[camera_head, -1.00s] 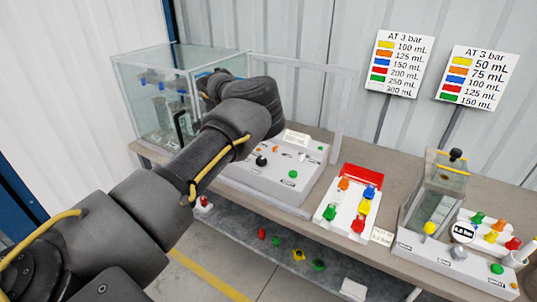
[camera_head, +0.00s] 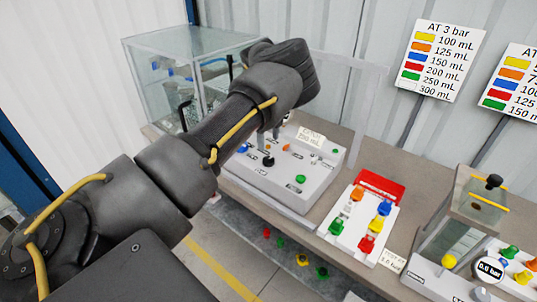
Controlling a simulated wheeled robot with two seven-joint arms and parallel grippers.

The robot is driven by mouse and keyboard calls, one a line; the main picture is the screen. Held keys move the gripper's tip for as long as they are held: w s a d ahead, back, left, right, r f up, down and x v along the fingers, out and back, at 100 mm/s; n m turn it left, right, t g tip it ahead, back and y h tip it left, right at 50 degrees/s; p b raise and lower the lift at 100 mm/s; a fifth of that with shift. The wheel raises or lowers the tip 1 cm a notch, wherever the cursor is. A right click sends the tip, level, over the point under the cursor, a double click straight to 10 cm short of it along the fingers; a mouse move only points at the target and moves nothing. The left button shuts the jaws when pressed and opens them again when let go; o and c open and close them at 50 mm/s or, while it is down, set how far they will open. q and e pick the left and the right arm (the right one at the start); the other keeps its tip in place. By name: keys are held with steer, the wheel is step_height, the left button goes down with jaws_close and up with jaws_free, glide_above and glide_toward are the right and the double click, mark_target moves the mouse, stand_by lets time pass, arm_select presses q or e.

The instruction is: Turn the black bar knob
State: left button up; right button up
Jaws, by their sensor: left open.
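A small black knob (camera_head: 268,161) stands on the top of the white control panel (camera_head: 305,192), left of a green button. Its exact shape is too small to tell. My left arm reaches in from the lower left across the picture. My left gripper (camera_head: 273,131) points down just above and behind the black knob; it is small and partly hidden by my wrist, and it is open. I cannot tell whether its fingertips touch the knob. My right gripper is not in view.
A glass tank (camera_head: 150,85) stands behind my arm at the left. A white tray (camera_head: 338,237) with coloured plugs and a red back lies right of the panel. A clear chamber (camera_head: 470,222) with a black cap stands further right. Two colour-coded signs rise behind.

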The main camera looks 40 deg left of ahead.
mark_target(269, 159)
arm_select(q)
step_height(269, 159, down, 7)
steer(key=shift+a+f+p, duration=0.1)
steer(key=shift+p, duration=1.1)
steer(key=shift+w+f, duration=0.1)
steer(key=shift+f, duration=0.45)
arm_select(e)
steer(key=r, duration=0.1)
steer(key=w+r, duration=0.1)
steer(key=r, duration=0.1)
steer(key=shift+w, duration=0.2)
arm_select(q)
steer(key=c, duration=1)
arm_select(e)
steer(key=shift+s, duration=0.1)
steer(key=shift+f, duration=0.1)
